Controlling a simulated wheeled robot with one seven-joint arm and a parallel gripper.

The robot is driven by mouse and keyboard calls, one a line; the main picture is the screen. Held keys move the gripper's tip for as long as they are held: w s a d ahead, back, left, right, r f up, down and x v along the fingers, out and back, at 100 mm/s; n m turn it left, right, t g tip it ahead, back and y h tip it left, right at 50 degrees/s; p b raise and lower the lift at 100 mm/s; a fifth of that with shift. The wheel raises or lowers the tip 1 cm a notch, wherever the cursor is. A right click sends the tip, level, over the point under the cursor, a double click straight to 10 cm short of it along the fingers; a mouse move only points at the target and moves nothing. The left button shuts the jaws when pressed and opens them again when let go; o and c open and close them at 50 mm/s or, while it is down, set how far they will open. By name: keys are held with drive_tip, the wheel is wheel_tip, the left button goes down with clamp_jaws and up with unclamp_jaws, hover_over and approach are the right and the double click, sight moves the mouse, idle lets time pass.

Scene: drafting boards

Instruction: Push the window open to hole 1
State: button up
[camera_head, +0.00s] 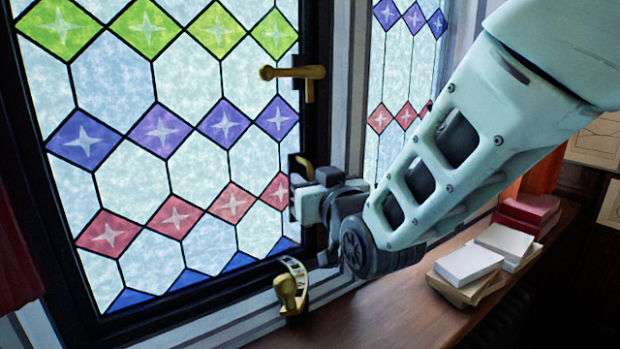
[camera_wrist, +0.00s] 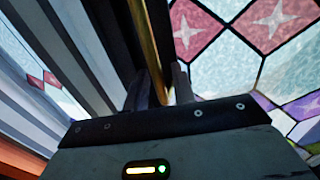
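The window (camera_head: 165,165) is a leaded coloured-glass panel in a dark frame at the left of the head view; I cannot tell if it is ajar. My gripper (camera_head: 300,193) is at its right frame edge, by a brass handle (camera_head: 303,166) partly hidden behind it. In the wrist view a brass bar (camera_wrist: 151,45) runs down to my fingertips (camera_wrist: 163,85) and seems to pass between them. Whether they grip it is unclear. A curved brass stay with holes (camera_head: 298,268) and a round knob (camera_head: 286,287) is below, at the sill. No hole number is readable.
Another brass handle (camera_head: 300,74) is higher on the frame. A second leaded pane (camera_head: 395,75) is behind my arm. White books (camera_head: 468,264) and red books (camera_head: 528,212) lie on the wooden sill (camera_head: 395,312). A red curtain hangs at the left edge.

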sight(292, 170)
clamp_jaws()
drive_tip(key=shift+w+f+b, duration=0.1)
drive_tip(key=shift+w+b, duration=0.05)
drive_tip(key=shift+b, duration=0.2)
drive_tip(key=w+a+y+b, duration=0.1)
drive_tip(key=b, duration=0.1)
drive_tip(key=w+a+n+g+y+b, duration=0.1)
drive_tip(key=w, duration=0.1)
drive_tip(key=w+a+n+b, duration=0.1)
drive_tip(key=w+b, duration=0.1)
drive_tip(key=shift+w+a+g+y+b, duration=0.2)
drive_tip(key=shift+g+y+b, duration=0.1)
drive_tip(key=shift+y+b, duration=0.1)
unclamp_jaws()
